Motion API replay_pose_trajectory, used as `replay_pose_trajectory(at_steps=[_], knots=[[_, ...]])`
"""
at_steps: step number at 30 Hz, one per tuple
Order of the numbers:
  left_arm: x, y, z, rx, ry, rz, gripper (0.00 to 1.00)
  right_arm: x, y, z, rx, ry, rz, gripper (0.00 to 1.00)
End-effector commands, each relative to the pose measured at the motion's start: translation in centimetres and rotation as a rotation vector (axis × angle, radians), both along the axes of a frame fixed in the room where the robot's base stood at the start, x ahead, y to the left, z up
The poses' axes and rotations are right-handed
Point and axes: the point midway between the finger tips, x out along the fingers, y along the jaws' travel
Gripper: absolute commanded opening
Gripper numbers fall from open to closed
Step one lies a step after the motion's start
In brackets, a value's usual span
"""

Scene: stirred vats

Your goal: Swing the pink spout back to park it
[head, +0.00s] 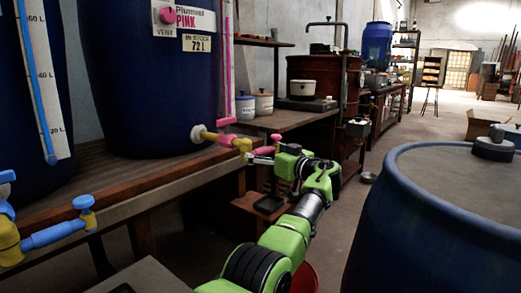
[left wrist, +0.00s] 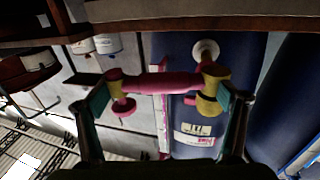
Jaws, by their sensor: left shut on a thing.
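The pink spout (head: 265,150) sticks out from the pink vat (head: 150,85) through a brass joint (head: 243,146) and a pale wall fitting (head: 198,134). In the left wrist view the spout (left wrist: 160,84) lies level across the picture, with brass pieces at both ends and a pink knob (left wrist: 123,108) near its left end. My left gripper (head: 264,157) is at the spout. In the left wrist view its two fingers (left wrist: 162,97) stand at the spout's brass ends, shut on it. The exact contact is partly hidden. My right gripper is not in view.
A blue vat with a blue tap (head: 52,236) stands at the left. A large blue barrel (head: 440,220) fills the right front. A wooden bench (head: 130,195) carries the vats. A bench with jars (head: 263,103) and a red-brown tank (head: 320,75) stands behind. Open floor lies at the back right.

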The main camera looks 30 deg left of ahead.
Motion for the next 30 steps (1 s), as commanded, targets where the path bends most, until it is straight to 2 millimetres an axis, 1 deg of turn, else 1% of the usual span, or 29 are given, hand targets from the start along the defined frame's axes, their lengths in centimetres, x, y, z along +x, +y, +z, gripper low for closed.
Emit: replay_pose_trajectory(at_steps=[1,14,15,16,26,30], knots=[[-0.36,0.09,-0.61,-0.001,0.015,0.016,0.5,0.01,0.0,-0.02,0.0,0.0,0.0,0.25],[-0.48,0.0,-0.72,-0.002,0.019,0.02,0.5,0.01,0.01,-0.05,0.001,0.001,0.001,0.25],[-0.47,0.01,-0.73,-0.002,0.019,0.02,0.91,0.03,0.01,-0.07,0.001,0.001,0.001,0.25],[-0.46,0.01,-0.73,-0.002,0.019,0.02,0.99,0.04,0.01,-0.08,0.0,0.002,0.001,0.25],[-0.35,-0.04,-0.33,-0.001,0.009,0.015,0.99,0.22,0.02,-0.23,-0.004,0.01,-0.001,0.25],[-0.11,0.63,-0.32,-0.003,0.008,0.007,0.99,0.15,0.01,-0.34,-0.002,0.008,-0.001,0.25]])
